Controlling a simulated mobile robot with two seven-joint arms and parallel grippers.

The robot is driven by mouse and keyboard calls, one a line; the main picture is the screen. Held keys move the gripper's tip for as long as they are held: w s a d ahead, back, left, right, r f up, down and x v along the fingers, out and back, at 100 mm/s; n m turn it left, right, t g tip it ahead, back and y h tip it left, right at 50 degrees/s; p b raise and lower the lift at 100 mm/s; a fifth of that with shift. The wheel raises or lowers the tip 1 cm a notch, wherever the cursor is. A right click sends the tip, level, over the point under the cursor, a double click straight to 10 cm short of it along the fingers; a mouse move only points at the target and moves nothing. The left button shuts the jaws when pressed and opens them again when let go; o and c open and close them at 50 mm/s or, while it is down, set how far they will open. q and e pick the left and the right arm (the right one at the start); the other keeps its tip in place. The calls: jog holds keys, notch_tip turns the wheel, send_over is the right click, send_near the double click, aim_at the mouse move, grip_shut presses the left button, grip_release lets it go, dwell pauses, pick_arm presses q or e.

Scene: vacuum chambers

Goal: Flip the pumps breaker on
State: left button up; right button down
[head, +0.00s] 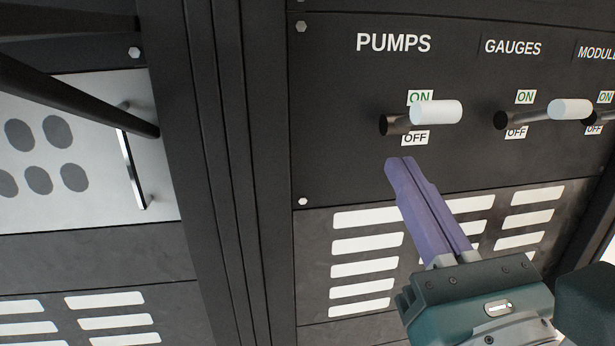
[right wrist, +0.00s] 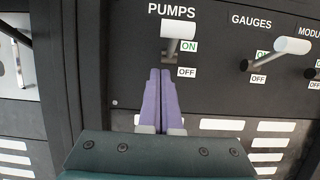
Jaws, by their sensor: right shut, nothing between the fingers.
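The pumps breaker (head: 436,112) is a lever with a white cylindrical handle under the PUMPS label. It sticks out from the black panel between a green ON label (head: 420,97) and an OFF label (head: 415,138). In the right wrist view the breaker handle (right wrist: 179,29) is above my fingertips. My right gripper (head: 402,162) has purple fingers shut together with nothing between them. Its tips are just below the pumps breaker and seem apart from it. The right gripper also shows in the right wrist view (right wrist: 160,73). My left gripper is not in view.
The gauges breaker (head: 570,109) stands to the right, with the partly cropped modules breaker (head: 598,116) beyond it. A vented panel (head: 362,267) is below. A metal handle (head: 131,170) sits on a light panel at the left.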

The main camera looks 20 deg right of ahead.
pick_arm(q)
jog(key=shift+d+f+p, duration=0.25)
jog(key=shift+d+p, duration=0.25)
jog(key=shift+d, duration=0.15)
pick_arm(e)
jog(key=v, duration=0.9)
jog(key=shift+s+d, duration=0.2)
jog(key=shift+s, duration=0.1)
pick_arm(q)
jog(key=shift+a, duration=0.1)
